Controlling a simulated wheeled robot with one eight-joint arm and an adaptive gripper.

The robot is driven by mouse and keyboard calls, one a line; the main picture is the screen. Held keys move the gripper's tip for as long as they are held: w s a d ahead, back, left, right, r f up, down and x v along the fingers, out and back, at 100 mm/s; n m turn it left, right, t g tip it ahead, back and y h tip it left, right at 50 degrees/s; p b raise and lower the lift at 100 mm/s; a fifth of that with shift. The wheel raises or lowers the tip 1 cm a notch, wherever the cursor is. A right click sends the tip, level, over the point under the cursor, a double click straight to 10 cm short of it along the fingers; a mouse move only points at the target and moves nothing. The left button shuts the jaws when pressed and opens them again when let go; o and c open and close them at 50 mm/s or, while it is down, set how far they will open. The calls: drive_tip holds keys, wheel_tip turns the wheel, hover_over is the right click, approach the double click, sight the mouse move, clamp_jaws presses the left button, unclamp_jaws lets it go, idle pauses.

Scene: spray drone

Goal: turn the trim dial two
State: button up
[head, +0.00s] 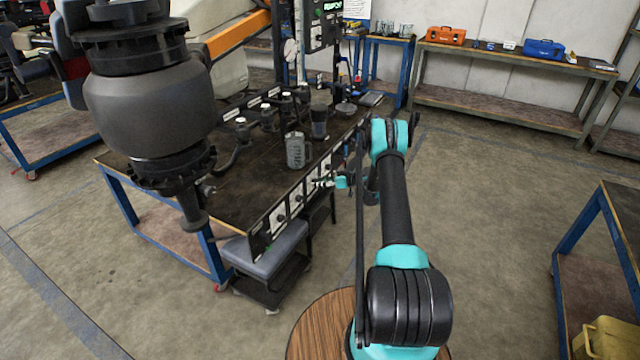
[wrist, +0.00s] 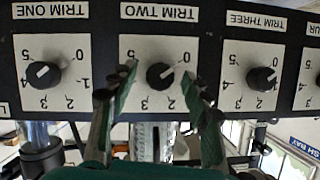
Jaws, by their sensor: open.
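The trim two dial (wrist: 160,75) is a round black knob on a white plate in the middle of the upside-down wrist view. Its pale mark points toward the upper right of the picture, roughly toward the 0. My gripper (wrist: 159,82) is open, with one teal-and-dark finger on each side of the knob. I see gaps between the fingertips and the knob; I cannot tell how far in front of it they are. In the head view my gripper (head: 330,183) is at the front panel (head: 270,224) of the workbench, partly covering it.
The trim one dial (wrist: 43,74) and trim three dial (wrist: 262,79) sit on either side. A grey stool (head: 265,242) stands below the panel. A grey canister (head: 296,150) and black bench (head: 190,175) are behind it. Open floor lies to the right.

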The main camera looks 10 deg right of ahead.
clamp_jaws()
drive_tip(key=shift+w+m+g+y, duration=0.1)
drive_tip(key=shift+m+g+y, duration=0.65)
drive_tip(key=shift+m, duration=0.85)
unclamp_jaws()
drive_tip(key=v, duration=1.2)
drive_tip(key=shift+d, duration=0.1)
